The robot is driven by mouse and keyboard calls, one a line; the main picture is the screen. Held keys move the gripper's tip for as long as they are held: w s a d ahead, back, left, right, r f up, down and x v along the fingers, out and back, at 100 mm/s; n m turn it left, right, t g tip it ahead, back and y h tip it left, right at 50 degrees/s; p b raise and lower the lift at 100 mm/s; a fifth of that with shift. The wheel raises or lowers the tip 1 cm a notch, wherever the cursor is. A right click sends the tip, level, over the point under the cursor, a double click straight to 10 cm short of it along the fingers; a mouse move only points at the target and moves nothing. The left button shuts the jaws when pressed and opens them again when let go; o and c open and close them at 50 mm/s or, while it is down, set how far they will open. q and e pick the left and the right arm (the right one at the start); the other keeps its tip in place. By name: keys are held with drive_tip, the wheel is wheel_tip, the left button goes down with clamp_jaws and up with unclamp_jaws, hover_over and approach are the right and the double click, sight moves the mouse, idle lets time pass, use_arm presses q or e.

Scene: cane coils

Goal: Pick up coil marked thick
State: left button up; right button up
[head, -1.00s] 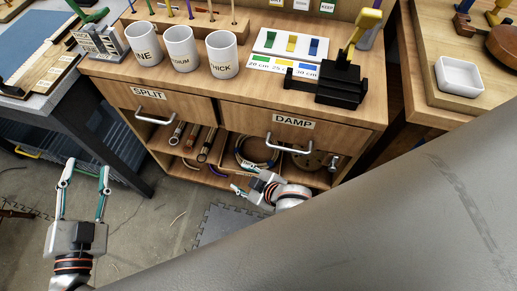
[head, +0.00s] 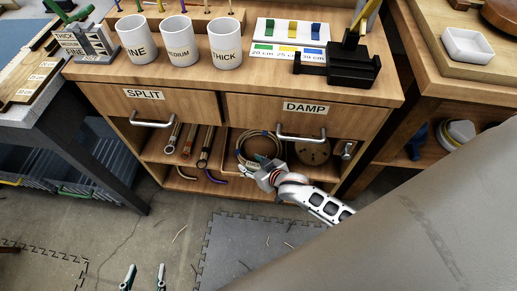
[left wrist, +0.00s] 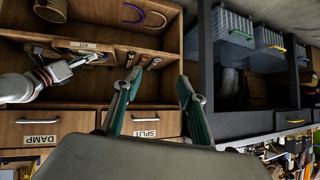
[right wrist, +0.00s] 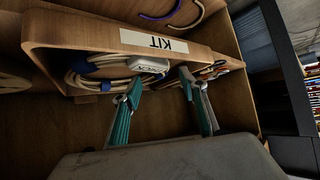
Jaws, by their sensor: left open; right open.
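Cane coils (head: 241,151) stand in the open shelf bay under the DAMP drawer. In the right wrist view, pale coils (right wrist: 88,78) with a blue tie sit in a wooden tray (right wrist: 70,36) labelled KIT. A white tag (right wrist: 148,65) hangs on a coil; I cannot read its word surely. My right gripper (right wrist: 161,79) is open, its fingertips at the coils near the tag, holding nothing. It also shows in the head view (head: 266,170), partly hiding the coils. My left gripper (head: 145,267) is open and empty, low in front of the cabinet; its fingers show in the left wrist view (left wrist: 158,80).
The SPLIT drawer (head: 170,101) and DAMP drawer (head: 290,115) are shut, with handles jutting out above the shelf. Dark rolls (head: 188,140) lie left of the coils. A round wooden disc (head: 313,151) stands right. Cups, including one marked THICK (head: 226,45), stand on top.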

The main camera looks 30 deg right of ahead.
sight(245, 160)
drive_tip(key=x, duration=0.1)
drive_tip(key=b+x, duration=0.1)
drive_tip(key=x, duration=0.2)
drive_tip(key=shift+s+f+b, duration=0.15)
drive_tip(key=shift+f+b, duration=0.2)
drive_tip(key=shift+f, duration=0.1)
drive_tip(key=shift+w+a+f, duration=0.1)
drive_tip(key=shift+w+f, duration=0.05)
drive_tip(key=shift+w, duration=0.45)
use_arm(q)
drive_tip(key=shift+w+d+r+h, duration=0.15)
drive_tip(key=shift+d+r, duration=0.05)
drive_tip(key=shift+d, duration=0.3)
drive_tip(key=shift+w+d+r+h, duration=0.15)
drive_tip(key=shift+d, duration=0.3)
use_arm(e)
drive_tip(key=shift+w, duration=0.1)
drive_tip(key=shift+r, duration=0.2)
clamp_jaws()
